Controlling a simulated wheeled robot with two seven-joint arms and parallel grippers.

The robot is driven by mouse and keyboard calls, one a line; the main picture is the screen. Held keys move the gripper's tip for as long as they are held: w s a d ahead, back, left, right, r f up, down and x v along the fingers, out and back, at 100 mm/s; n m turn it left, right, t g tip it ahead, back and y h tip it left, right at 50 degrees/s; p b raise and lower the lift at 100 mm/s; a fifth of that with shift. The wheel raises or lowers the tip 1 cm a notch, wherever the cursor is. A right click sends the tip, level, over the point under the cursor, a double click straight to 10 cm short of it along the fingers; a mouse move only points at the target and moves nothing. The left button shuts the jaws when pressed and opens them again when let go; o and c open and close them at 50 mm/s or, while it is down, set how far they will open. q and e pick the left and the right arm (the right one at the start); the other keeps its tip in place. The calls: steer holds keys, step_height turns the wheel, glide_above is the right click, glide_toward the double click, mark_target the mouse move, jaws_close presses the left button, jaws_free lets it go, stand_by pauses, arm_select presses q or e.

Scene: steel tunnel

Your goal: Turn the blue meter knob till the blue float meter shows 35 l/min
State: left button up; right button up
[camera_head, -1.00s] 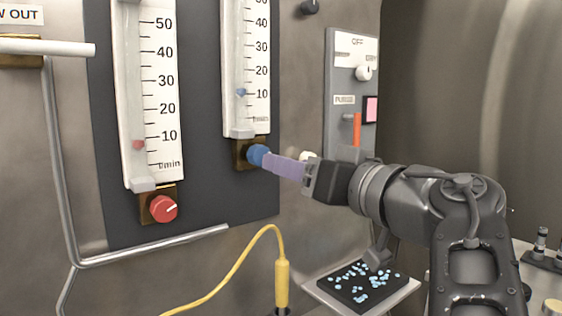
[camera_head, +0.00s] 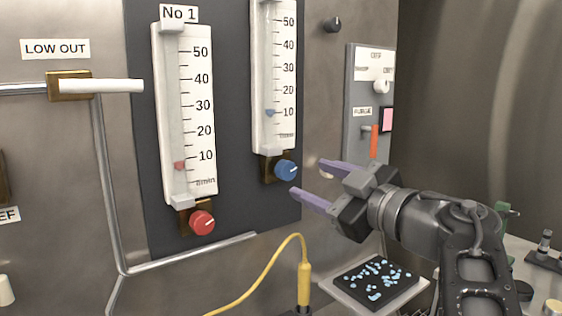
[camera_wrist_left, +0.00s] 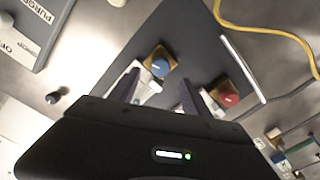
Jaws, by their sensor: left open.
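The blue meter knob (camera_head: 286,170) sits on a brass block at the foot of the blue float meter (camera_head: 270,75). Its white mark points right. The blue float (camera_head: 270,113) stands at about 10 on the scale. My left gripper (camera_head: 308,177) is open and empty, its two purple fingers apart just right of the knob and not around it. In the left wrist view the blue knob (camera_wrist_left: 160,68) shows ahead, between the finger directions, with a gap to the fingertips. My right gripper is not in view.
The No 1 meter (camera_head: 180,110) with its red knob (camera_head: 202,222) is to the left. A switch panel (camera_head: 358,120) with an orange lever (camera_head: 374,142) is to the right. A yellow cable (camera_head: 262,275) and a small tray (camera_head: 405,292) lie below.

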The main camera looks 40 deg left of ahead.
mark_target(290, 172)
arm_select(q)
steer(key=shift+f+n, duration=0.1)
steer(key=shift+n, duration=2)
steer(key=shift+p+x, duration=0.45)
steer(key=shift+x, duration=3.4)
steer(key=shift+c, duration=0.3)
jaws_close()
